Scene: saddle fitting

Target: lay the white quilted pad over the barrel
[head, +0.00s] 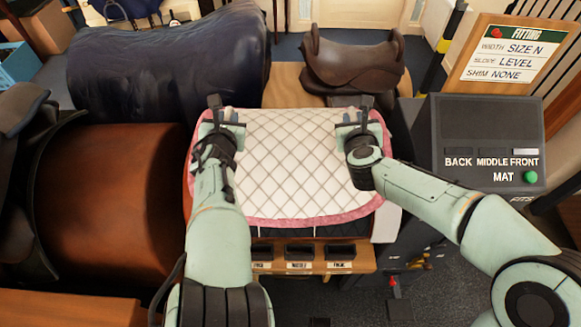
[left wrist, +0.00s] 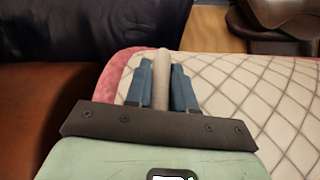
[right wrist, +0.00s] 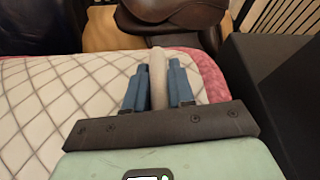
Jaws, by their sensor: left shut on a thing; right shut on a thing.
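The white quilted pad (head: 290,165), with a pink border, is spread out in the middle of the head view. My left gripper (head: 226,115) is shut on it near its far left corner; a pale strip shows between the fingers in the left wrist view (left wrist: 162,85). My right gripper (head: 357,112) is shut on it near its far right corner, with a similar pale strip in the right wrist view (right wrist: 158,80). A large reddish-brown leather barrel (head: 105,195) lies left of the pad. What is directly under the pad is mostly hidden; I cannot tell if the pad rests on it.
A dark blue covered form (head: 165,65) stands behind left. A brown saddle (head: 352,62) sits behind the pad. A dark console (head: 490,130) and a fitting sign (head: 515,55) stand at right. A wooden shelf with small black bins (head: 305,250) is below the pad's near edge.

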